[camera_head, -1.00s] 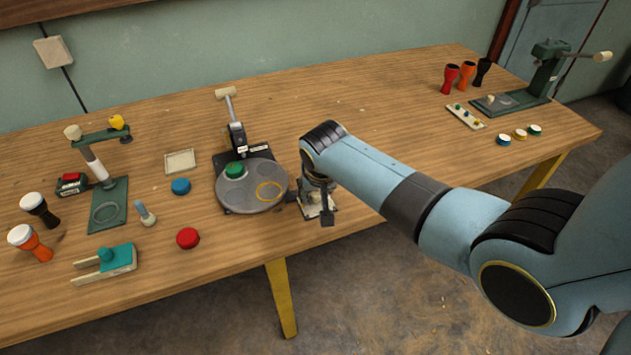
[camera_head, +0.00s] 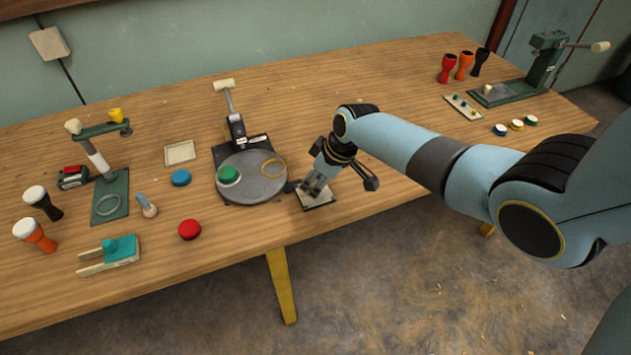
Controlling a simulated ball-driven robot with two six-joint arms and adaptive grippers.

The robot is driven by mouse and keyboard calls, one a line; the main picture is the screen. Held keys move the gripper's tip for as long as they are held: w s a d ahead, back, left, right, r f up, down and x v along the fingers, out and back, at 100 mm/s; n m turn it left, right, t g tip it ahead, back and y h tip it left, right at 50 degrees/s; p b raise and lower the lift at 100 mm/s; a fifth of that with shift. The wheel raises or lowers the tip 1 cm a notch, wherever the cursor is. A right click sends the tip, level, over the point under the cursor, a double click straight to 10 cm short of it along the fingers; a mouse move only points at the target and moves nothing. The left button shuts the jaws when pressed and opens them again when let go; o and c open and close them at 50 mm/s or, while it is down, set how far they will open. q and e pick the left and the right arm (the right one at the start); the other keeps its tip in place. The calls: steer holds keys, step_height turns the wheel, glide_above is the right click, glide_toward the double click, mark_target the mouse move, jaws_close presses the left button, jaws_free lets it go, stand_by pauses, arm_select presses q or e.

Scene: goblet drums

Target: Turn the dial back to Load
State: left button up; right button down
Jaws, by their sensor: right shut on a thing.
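My right gripper (camera_head: 314,183) reaches down to a small pale plate (camera_head: 318,204) at the table's front edge, right of the round grey turntable (camera_head: 252,190). It is shut on what seems to be the dial on that plate; the fingers hide the dial and I cannot read any marks, Load included. My left gripper is not in view.
Behind the turntable stands a lever press (camera_head: 236,128). A blue disc (camera_head: 181,177) and a red disc (camera_head: 190,229) lie to its left. A green stand (camera_head: 110,195) and drums (camera_head: 41,203) are further left. The table right of my gripper is fairly clear.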

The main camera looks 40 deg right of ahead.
steer(key=shift+n, duration=0.6)
steer(key=shift+y, duration=0.3)
steer(key=c, duration=1)
jaws_free()
steer(key=v, duration=1.2)
steer(key=shift+w, duration=0.2)
